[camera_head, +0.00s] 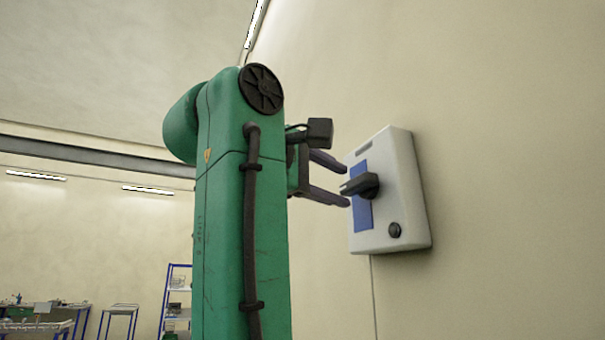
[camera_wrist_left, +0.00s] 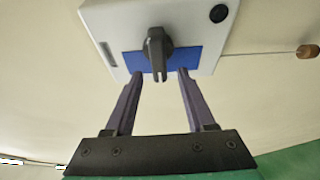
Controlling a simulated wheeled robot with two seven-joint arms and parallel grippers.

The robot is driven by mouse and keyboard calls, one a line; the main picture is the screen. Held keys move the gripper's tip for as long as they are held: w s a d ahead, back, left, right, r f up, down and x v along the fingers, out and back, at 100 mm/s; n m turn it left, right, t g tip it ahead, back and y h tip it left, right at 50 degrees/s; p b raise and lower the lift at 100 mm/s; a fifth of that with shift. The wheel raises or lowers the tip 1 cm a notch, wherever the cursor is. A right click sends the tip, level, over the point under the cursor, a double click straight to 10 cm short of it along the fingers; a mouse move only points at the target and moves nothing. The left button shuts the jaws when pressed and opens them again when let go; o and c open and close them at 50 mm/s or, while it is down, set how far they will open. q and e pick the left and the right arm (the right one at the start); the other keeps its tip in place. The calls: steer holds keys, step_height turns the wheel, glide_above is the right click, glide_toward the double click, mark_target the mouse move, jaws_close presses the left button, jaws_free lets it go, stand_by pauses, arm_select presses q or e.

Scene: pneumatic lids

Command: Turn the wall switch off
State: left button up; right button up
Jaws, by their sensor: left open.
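The wall switch (camera_head: 407,190) is a pale grey box on the wall, with a blue panel, a black rotary handle (camera_head: 360,186) and a small round black button low on its face. My left gripper (camera_head: 346,184) is open, its two fingers pointing at the handle from the left. In the left wrist view the switch box (camera_wrist_left: 95,20) is at the top and the handle (camera_wrist_left: 157,52) sits ahead, between the lines of the open fingers (camera_wrist_left: 160,73). The fingers appear empty, and I cannot tell whether the tips touch the panel. My right gripper is not in view.
A bare beige wall (camera_head: 500,150) surrounds the switch, with a thin cable running down below it. Far off at lower left are a blue-framed shelf (camera_head: 178,300) and work tables (camera_head: 45,318). In the left wrist view a brown knob-like object (camera_wrist_left: 308,51) is at right.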

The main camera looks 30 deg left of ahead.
arm_select(q)
steer(key=b+v, duration=0.3)
steer(key=v, duration=1)
steer(key=shift+b, duration=0.4)
steer(key=shift+a, duration=0.1)
